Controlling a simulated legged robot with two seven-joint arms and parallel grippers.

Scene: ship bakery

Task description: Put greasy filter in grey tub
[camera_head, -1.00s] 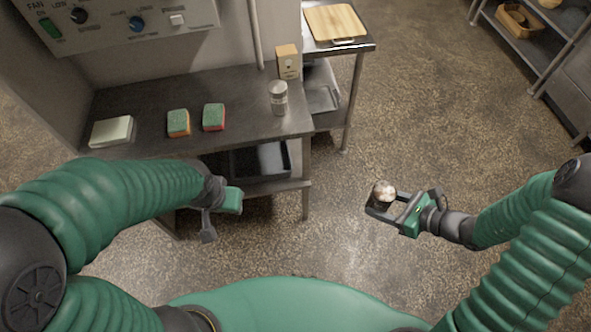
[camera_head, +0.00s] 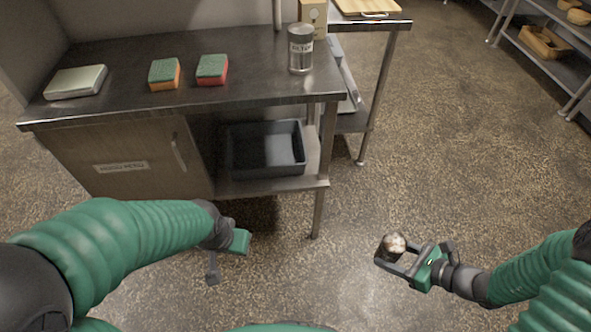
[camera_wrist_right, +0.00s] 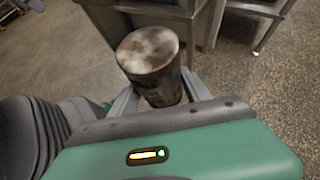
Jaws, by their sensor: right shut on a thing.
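My right gripper (camera_head: 392,257) is shut on a dark, short cylinder with a blotchy whitish and brown top, which looks like the greasy filter (camera_head: 395,244). It holds the filter upright or nearly so over open floor, right of the bench. The filter (camera_wrist_right: 150,52) also shows between the fingers in the right wrist view. A dark grey tub (camera_head: 303,162) sits on the bench's lower shelf, open at the top, and looks empty. The held filter is well apart from it. My left gripper (camera_head: 224,262) hangs in front of the bench; its finger gap is unclear.
The steel bench top (camera_head: 130,52) bears a pale box (camera_head: 76,82), two sponges (camera_head: 164,74) and a labelled shaker (camera_head: 301,50). A cupboard door (camera_head: 122,160) is left of the tub. A bench leg (camera_head: 323,190) stands at the shelf's front right corner.

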